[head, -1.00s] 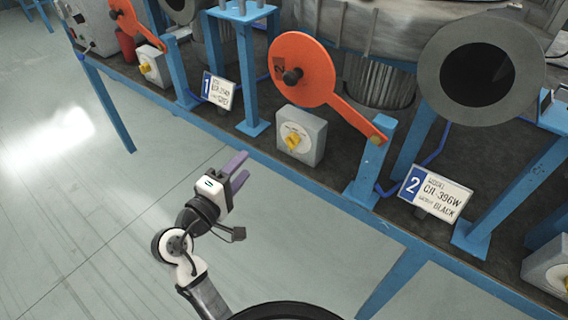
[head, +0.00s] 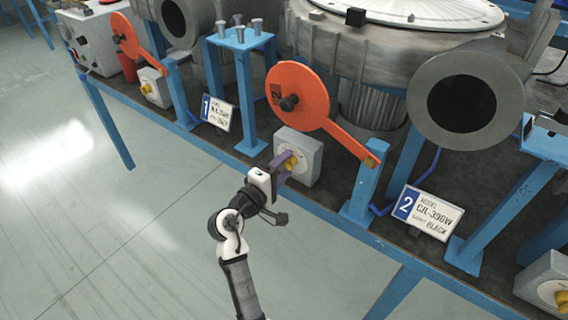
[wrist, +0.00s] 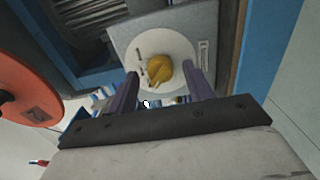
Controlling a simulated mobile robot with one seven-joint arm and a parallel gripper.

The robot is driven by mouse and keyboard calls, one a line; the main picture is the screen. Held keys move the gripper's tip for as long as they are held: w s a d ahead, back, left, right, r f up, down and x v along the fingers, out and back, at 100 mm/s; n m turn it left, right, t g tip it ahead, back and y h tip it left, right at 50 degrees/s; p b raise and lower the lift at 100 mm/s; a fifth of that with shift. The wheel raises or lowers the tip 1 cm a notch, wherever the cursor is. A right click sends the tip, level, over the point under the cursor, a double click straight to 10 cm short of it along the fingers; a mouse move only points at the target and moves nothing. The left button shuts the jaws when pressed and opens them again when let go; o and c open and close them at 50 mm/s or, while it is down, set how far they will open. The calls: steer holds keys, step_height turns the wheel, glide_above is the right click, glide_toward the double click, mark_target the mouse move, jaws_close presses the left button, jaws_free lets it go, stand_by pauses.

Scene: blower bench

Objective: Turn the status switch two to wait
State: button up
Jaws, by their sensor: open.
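A grey switch box (head: 310,148) with a round white dial and a yellow knob (head: 292,163) stands on the bench, left of the number 2 placard (head: 428,212). My gripper (head: 281,166) is open in front of this dial, its purple fingers pointing at the knob and partly covering it. In the wrist view the yellow knob (wrist: 159,68) lies between the two fingertips (wrist: 162,74), one on each side. I cannot tell whether they touch it. The dial's marks (wrist: 178,48) are too small to read.
An orange disc lever (head: 298,92) stands just right of and above the switch box, close to my gripper. Blue posts (head: 362,185) rise from the bench. Other switch boxes stand at far left (head: 153,88) and lower right (head: 548,285). The floor in front is clear.

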steer(key=shift+w+d, duration=0.15)
steer(key=shift+w, duration=0.05)
steer(key=c, duration=1)
steer(key=shift+o, duration=0.2)
steer(key=shift+f, duration=0.1)
